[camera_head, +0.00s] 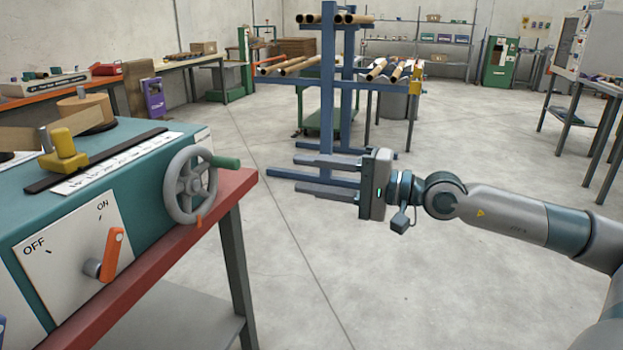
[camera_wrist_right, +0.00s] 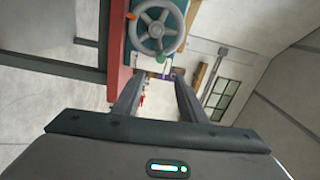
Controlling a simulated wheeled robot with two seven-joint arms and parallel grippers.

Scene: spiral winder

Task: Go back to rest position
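My right gripper (camera_head: 314,174) is held out in the middle of the head view, its fingers pointing left. The two fingers are apart with nothing between them. In the right wrist view the open fingers (camera_wrist_right: 155,85) also show empty, with the winder's handwheel beyond them. The winder (camera_head: 150,200) is a teal machine on a red-topped table at the left. Its grey handwheel (camera_head: 190,186) has a green handle and stands apart from my right gripper. Its orange switch lever (camera_head: 111,254) sits between the OFF and ON marks, tilted up toward ON. My left gripper is not in view.
A blue rack (camera_head: 327,90) with cardboard tubes stands behind my right gripper. The red table edge (camera_head: 150,275) lies to the left. Workbenches line the left and right walls. The concrete floor around and below my right arm is clear.

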